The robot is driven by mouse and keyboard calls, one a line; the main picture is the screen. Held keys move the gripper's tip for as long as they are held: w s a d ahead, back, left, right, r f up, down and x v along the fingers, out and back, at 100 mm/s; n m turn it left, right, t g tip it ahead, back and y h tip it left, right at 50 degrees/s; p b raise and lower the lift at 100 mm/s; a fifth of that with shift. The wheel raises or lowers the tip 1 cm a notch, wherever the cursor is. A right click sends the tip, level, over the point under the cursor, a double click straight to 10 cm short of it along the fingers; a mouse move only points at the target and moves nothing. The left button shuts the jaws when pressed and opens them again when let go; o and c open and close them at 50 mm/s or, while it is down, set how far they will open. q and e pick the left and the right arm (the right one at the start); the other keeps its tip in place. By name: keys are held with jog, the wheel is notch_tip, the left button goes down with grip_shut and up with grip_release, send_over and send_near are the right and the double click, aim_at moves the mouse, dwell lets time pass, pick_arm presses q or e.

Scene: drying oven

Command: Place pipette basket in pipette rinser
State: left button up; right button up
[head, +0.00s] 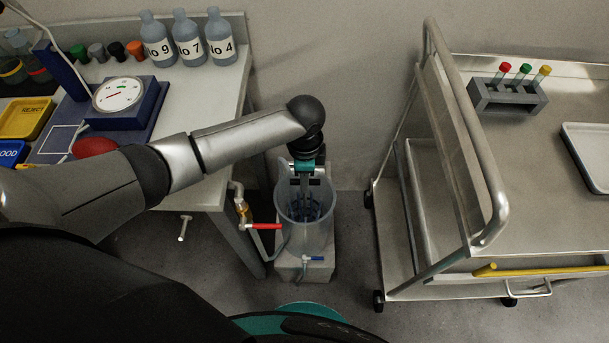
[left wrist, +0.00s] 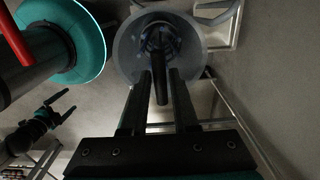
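The pipette rinser (head: 290,211) is a translucent grey-blue cylinder on a pale block on the floor; its round mouth (left wrist: 193,22) shows at the top of the left wrist view. The pipette basket (head: 306,209) is a dark ringed shape inside the rinser; it also shows down in the mouth (left wrist: 158,38). My left gripper (head: 306,186) points down over the rinser. In the left wrist view its fingers (left wrist: 161,73) stand on either side of the basket's dark upright handle, with gaps visible on both sides. My right gripper (left wrist: 68,106) is open and empty, away from the rinser.
A bench (head: 222,90) with bottles and a dial gauge (head: 118,95) stands at the left. A tap with a red lever (head: 264,226) is close beside the rinser. A metal trolley (head: 546,190) with a tube rack (head: 512,97) stands right. Some floor is free between rinser and trolley.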

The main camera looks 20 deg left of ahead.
pick_arm(q)
jog(key=shift+o, duration=1.2)
pick_arm(e)
jog(key=shift+s, duration=0.15)
pick_arm(q)
notch_tip(320, 180, up, 13)
jog(key=p, duration=0.4)
pick_arm(e)
jog(key=r, duration=0.1)
jog(key=s+a+r, duration=0.1)
jog(key=r, duration=0.2)
jog(key=shift+s+a, duration=0.3)
pick_arm(q)
jog(key=shift+r, duration=0.1)
pick_arm(e)
jog(key=shift+d, duration=0.2)
